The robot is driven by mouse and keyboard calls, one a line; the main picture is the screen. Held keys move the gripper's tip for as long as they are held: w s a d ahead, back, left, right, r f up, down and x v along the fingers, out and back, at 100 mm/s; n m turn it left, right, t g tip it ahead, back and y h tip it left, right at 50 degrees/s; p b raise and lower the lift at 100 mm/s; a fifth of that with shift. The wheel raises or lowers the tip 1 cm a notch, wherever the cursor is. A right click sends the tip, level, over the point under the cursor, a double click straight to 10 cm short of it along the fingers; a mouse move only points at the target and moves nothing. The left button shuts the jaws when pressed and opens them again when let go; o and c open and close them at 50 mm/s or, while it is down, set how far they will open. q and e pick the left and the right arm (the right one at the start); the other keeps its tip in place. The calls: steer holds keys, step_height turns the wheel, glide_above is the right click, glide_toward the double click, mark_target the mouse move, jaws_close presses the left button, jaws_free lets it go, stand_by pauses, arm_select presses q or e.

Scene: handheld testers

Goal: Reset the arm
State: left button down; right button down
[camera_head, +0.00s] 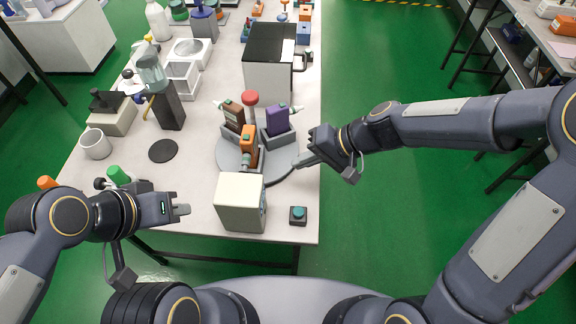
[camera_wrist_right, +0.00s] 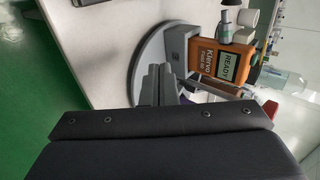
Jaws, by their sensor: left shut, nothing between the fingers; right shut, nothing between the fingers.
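My left gripper (camera_head: 183,210) is shut and empty over the front left edge of the table. My right gripper (camera_head: 298,164) is shut and empty at the right rim of a grey round stand (camera_head: 230,158). The stand holds a brown tester (camera_head: 233,115), a purple tester (camera_head: 278,121) and an orange tester (camera_head: 248,139) around a red-topped post (camera_head: 251,98). In the right wrist view the shut fingers (camera_wrist_right: 158,72) are near the orange tester (camera_wrist_right: 221,62), which reads "READY". The fingers appear apart from it.
A cream box (camera_head: 240,203) and a small dark block with a teal button (camera_head: 298,214) stand at the table's front. A black-topped box (camera_head: 270,55) stands behind the stand. A white cup (camera_head: 95,145), black disc (camera_head: 163,151) and blender-like device (camera_head: 165,95) are on the left.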

steer(key=v, duration=0.5)
steer(key=shift+d, duration=0.25)
steer(key=s+d+r+t+h+p, duration=0.2)
steer(key=s+d+r+p, duration=0.1)
steer(key=s+d+r, duration=0.2)
steer(key=s+d+r+m+t+h+p, duration=0.1)
steer(key=s+d+r, duration=0.4)
steer(key=s+d, duration=0.5)
steer(key=s+t+h+p, duration=0.1)
steer(key=t+h, duration=0.1)
steer(key=shift+s+d+h+p, duration=0.15)
steer(key=shift+s+h+p, duration=0.15)
steer(key=shift+s+p, duration=0.1)
